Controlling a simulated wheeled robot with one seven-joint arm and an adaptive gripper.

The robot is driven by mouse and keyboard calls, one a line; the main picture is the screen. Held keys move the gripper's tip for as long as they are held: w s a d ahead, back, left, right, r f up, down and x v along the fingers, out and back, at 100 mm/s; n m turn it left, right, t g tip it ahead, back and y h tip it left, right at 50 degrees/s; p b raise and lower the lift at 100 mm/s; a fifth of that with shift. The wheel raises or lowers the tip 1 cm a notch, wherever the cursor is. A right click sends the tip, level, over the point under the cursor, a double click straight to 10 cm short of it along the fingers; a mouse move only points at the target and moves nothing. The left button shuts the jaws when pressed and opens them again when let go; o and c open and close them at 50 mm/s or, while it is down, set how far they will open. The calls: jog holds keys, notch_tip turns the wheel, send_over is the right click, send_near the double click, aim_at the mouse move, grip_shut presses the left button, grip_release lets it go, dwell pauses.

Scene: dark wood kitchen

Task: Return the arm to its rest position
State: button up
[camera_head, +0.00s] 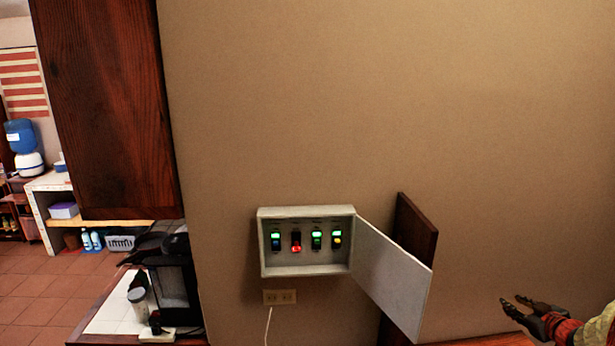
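My gripper (510,301) is at the lower right, dark with two fingers pointing left and a gap between them. It looks open and empty. My arm (597,330) runs from it off the right edge, so most of it is out of view. The gripper appears to the right of the open panel door, apart from it in the picture.
A white wall box (262,243) with several lit switches has its door (392,278) swung open to the right. A dark wood board (416,228) stands behind the door. A dark appliance (172,280) and a jar (138,303) stand on the counter (106,318) at left. A dark cabinet (108,105) hangs above.

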jog(key=s+a+f+m+g+h+b, duration=0.2)
jog(key=s+a+m+g+b, duration=0.15)
jog(key=s+a, duration=0.4)
jog(key=s+a+f+m+g+h+b, duration=0.25)
jog(key=s+a+g+b, duration=0.2)
jog(key=s, duration=0.55)
jog(key=s+a+f+n+y+b, duration=0.1)
jog(key=s+a+b, duration=0.3)
jog(key=a, duration=0.8)
jog(key=s+a+f+n+y+b, duration=0.1)
jog(key=s+a+b, duration=0.4)
jog(key=a, duration=0.7)
jog(key=s+a+f+y+b, duration=0.3)
jog(key=s+a, duration=0.4)
jog(key=a, duration=0.5)
jog(key=shift+n+t+y+b, duration=0.4)
jog(key=shift+y+b, duration=0.3)
jog(key=shift+y, duration=0.05)
jog(key=shift+s, duration=0.1)
